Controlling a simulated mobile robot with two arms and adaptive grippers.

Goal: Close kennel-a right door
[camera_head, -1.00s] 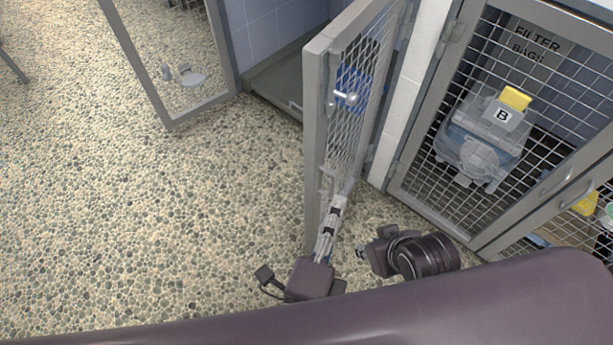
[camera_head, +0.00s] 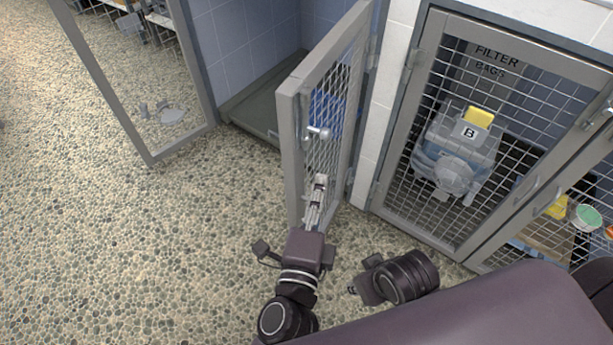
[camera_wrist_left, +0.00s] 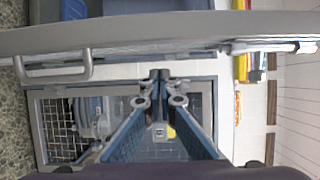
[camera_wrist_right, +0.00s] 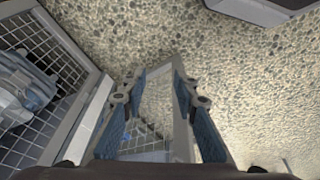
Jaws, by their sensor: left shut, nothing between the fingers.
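The right door (camera_head: 287,150) of the open kennel is a grey frame with wire mesh, standing ajar with its free edge toward me. A lever handle (camera_head: 318,132) sits on its face. My left gripper (camera_head: 320,182) is shut and empty, at the lower part of the door's handle-side face; I cannot tell whether it touches. In the left wrist view the closed fingertips (camera_wrist_left: 160,76) lie just below a grey frame bar (camera_wrist_left: 120,38) with a loop handle (camera_wrist_left: 88,66). In the right wrist view my right gripper (camera_wrist_right: 158,76) is open and empty; its fingertips are hidden in the head view.
The left door (camera_head: 150,110) stands open at the left. The kennel floor (camera_head: 262,110) shows between the doors. The pebbled floor (camera_head: 190,250) is clear at the left.

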